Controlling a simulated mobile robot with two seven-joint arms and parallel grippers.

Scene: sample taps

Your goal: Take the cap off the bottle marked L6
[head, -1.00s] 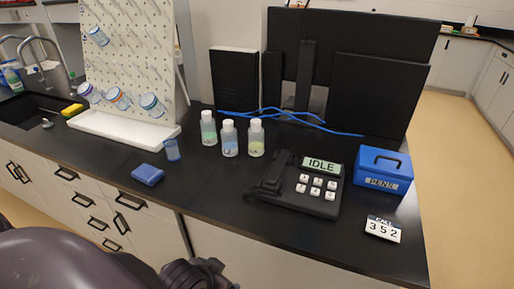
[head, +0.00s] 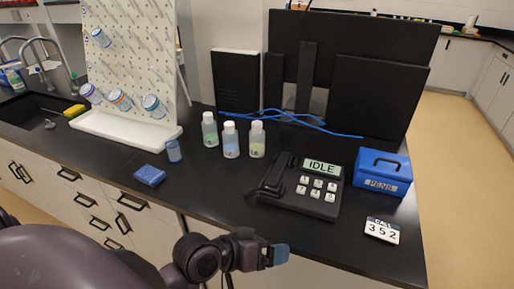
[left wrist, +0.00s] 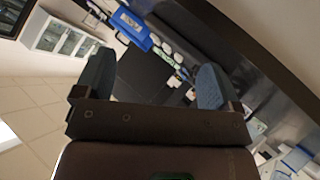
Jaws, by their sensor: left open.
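All look capped. My right gripper is not in view.
A phone (head: 305,188) reading IDLE, a blue PENS box (head: 383,172) and a 352 card (head: 382,230) stand to the right. A blue block (head: 150,176), a small blue cup (head: 173,151) and a pegboard (head: 130,55) are left. Blue cables (head: 290,115) lie behind the bottles.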

